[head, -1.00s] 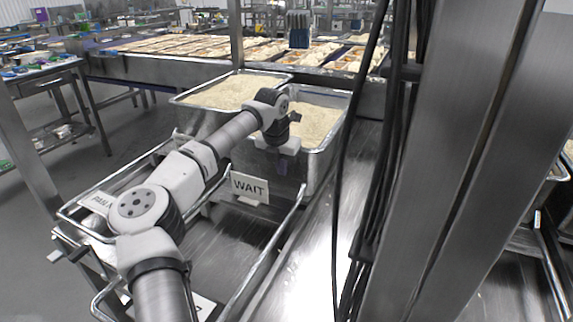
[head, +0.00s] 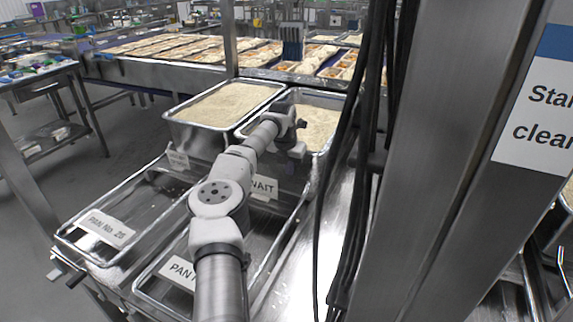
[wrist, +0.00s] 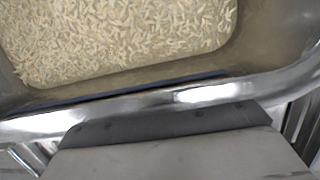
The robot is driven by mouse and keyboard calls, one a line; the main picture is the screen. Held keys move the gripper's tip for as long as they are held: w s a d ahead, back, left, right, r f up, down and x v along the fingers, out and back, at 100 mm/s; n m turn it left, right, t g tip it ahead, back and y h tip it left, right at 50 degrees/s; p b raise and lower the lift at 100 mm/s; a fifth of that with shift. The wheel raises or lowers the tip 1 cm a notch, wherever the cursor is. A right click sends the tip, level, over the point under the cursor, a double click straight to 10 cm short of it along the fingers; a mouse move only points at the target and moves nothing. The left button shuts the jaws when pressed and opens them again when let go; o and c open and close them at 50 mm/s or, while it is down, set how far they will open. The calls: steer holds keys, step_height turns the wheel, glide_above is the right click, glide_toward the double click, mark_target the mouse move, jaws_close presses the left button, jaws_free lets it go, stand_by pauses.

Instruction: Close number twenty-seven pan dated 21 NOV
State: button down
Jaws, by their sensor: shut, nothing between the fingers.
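Two deep metal pans hold pale rice: a left pan (head: 190,140) and a right pan (head: 325,104). My gripper (head: 295,163) points down at the near side of the right rice pan, by a sign (head: 264,187) reading "WAIT", partly hidden by my arm. My gripper is shut and empty; its fingertips are small and dark there. In the wrist view a rice pan's shiny rim (wrist: 210,95) crosses the picture, with grains beyond it and a grey gripper part in front. No number twenty-seven or 21 NOV date is readable; a small tag (head: 178,160) by the left rice pan is illegible.
An empty tray labelled "PAN No. 28" (head: 106,228) is at front left. Another label (head: 180,272) reads "PAN N", its rest hidden by my arm. A metal post (head: 440,160) and black cables (head: 345,170) stand close on the right. A conveyor of food trays (head: 170,50) runs behind.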

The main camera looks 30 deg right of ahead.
steer(key=shift+w+d+r+p, duration=0.15)
steer(key=shift+w+d+p, duration=0.25)
steer(key=shift+d+p, duration=0.15)
stand_by(0.4)
